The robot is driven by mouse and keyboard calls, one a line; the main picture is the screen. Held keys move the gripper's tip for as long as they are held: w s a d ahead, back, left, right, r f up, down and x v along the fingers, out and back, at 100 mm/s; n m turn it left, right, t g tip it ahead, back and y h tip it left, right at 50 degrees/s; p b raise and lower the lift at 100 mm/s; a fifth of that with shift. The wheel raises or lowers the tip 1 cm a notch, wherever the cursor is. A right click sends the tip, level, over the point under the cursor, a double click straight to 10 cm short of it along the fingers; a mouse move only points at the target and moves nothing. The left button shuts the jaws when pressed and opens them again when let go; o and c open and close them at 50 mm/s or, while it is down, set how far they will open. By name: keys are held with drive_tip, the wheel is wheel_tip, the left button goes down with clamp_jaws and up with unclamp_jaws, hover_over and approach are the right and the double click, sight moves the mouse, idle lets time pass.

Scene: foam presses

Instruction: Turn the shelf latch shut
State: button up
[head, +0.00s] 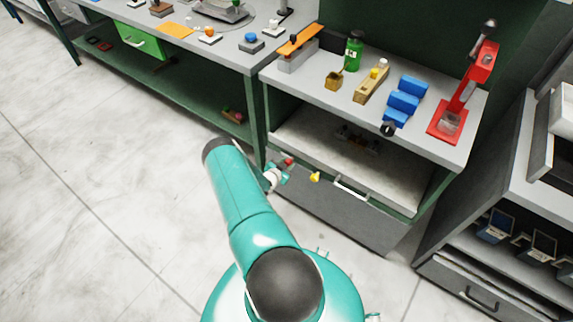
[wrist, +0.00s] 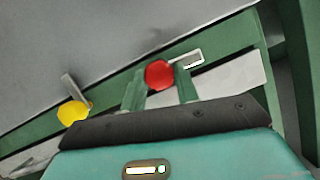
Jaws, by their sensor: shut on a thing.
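A round red knob (head: 288,161), which looks like a latch handle, is at the front edge of the low shelf. In the wrist view the red knob (wrist: 159,74) sits between the two green fingers of my gripper (wrist: 159,84). My gripper (head: 277,174) is shut on it. A yellow knob (head: 315,176) is to its right in the head view. In the wrist view the yellow knob (wrist: 72,112) is left of my fingers, with a grey bar beside it. The latch body behind the red knob is mostly hidden.
Below the shelf is a grey drawer (head: 335,205) with a pale handle (head: 352,188). The bench above (head: 355,103) bears a red press (head: 463,100), blue blocks (head: 403,99) and a green bottle (head: 354,51). Open floor (head: 90,190) lies to the left.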

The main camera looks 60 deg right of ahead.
drive_tip(key=m+t, duration=0.1)
drive_tip(key=m, duration=0.2)
drive_tip(key=shift+s+t+h, duration=0.2)
drive_tip(key=shift+t+h, duration=0.2)
drive_tip(key=m+t+h, duration=0.1)
drive_tip(key=m, duration=0.2)
drive_tip(key=m+t+h, duration=0.1)
drive_tip(key=m, duration=0.3)
drive_tip(key=f+m+t+h, duration=0.1)
drive_tip(key=m+h, duration=0.1)
drive_tip(key=m, duration=0.1)
drive_tip(key=shift+s+m, duration=0.15)
drive_tip(key=shift+m, duration=0.15)
idle(0.4)
drive_tip(key=o, duration=1)
drive_tip(key=shift+c, duration=0.2)
drive_tip(key=shift+a, duration=0.1)
